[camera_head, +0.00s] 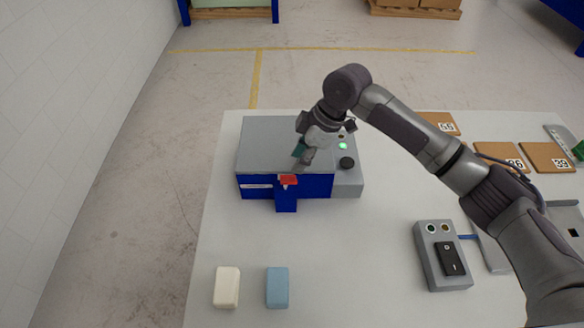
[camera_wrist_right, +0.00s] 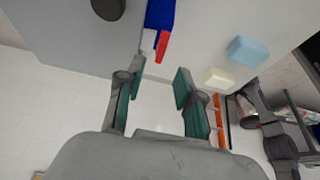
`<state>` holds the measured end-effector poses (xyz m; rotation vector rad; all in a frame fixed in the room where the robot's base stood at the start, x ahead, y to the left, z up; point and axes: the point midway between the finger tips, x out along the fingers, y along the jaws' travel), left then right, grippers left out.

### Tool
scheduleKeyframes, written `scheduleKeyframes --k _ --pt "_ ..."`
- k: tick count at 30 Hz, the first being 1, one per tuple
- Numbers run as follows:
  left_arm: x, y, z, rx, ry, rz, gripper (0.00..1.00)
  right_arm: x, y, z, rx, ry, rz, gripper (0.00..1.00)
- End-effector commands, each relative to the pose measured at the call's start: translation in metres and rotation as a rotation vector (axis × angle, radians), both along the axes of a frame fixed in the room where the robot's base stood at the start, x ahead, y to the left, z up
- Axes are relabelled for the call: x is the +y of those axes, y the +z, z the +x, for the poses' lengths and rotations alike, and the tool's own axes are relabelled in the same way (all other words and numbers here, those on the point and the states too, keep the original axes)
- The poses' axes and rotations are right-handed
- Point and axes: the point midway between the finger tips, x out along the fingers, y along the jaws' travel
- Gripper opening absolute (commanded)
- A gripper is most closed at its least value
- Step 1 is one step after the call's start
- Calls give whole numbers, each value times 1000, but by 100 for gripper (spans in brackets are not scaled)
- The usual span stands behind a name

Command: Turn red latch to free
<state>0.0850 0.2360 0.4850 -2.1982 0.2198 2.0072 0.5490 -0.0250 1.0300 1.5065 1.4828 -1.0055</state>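The red latch (camera_head: 289,180) sits on the front of a box (camera_head: 270,140) with a grey lid and blue body, just above a blue tab (camera_head: 286,200). In the wrist view the red latch (camera_wrist_right: 162,47) shows beyond the fingertips, beside a white part. My right gripper (camera_head: 301,158) is over the front part of the lid, just behind the latch. In the wrist view the right gripper (camera_wrist_right: 160,76) has its fingers spread with nothing between them. Whether a finger touches the latch is unclear. My left gripper is out of view.
A cream block (camera_head: 227,287) and a light-blue block (camera_head: 278,287) lie near the table's front edge. A black knob (camera_head: 346,163) and a lit green light (camera_head: 343,146) are right of the box. A grey switch box (camera_head: 441,255) and brown numbered boards (camera_head: 500,155) lie farther right.

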Motion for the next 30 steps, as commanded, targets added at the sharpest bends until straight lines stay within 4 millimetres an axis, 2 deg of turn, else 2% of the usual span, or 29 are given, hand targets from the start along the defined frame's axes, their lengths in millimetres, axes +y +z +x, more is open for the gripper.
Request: scheduleKeyframes --k 3,10,30 --pt "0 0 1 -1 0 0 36 -10 23 0 -2 0 0 36" --pt "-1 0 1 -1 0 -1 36 -20 48 0 -1 -1 0 36" --pt "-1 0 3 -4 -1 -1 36 -22 51 0 1 -1 0 36"
